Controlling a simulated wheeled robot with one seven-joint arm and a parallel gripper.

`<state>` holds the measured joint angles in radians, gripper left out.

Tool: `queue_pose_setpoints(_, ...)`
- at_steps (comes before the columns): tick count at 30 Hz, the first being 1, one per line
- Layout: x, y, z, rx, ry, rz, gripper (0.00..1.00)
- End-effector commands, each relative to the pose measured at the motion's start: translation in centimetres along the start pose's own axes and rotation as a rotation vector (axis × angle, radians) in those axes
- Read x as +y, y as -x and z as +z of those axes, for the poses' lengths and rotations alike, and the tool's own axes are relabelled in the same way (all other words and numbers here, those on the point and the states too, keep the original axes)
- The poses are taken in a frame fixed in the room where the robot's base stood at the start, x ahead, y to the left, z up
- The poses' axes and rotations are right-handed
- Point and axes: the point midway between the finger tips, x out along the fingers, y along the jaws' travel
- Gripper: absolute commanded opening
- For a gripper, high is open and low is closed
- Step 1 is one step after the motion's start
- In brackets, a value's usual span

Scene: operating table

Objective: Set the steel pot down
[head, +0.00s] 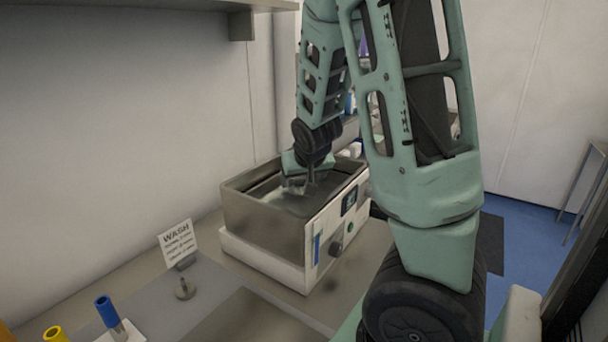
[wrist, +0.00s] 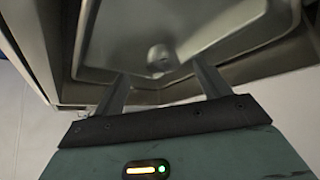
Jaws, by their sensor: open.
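A steel-walled bath (head: 262,218) with a white control front stands on the counter. My gripper (head: 305,185) points down at the bath's open top, toward its far side. In the wrist view my gripper (wrist: 160,76) has its two fingers spread apart, with nothing clamped between them. Beyond the fingertips is a grey steel surface (wrist: 205,30) with rounded corners and a small round knob or fitting (wrist: 160,57). I cannot tell whether this steel piece is the pot or part of the bath. No other steel pot can be made out.
A WASH sign (head: 178,243) stands left of the bath. A blue tube (head: 106,310) and a yellow one (head: 54,334) are at the front left. A shelf (head: 200,6) is above on the wall. Small items crowd behind the bath.

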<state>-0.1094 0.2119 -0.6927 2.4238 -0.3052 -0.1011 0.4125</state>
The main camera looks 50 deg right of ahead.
Motion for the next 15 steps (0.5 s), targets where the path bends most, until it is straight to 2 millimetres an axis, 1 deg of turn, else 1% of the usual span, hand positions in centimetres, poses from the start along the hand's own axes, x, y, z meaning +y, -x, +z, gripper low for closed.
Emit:
queue_pose_setpoints(1,-0.1,0.6,-0.1,0.002,0.001,-0.003,0.75)
queue_pose_setpoints(6,-0.1,1.5,0.0,-0.001,0.0,-0.002,0.75)
queue_pose_setpoints(15,0.0,1.8,0.0,-0.002,-0.001,-0.002,0.75)
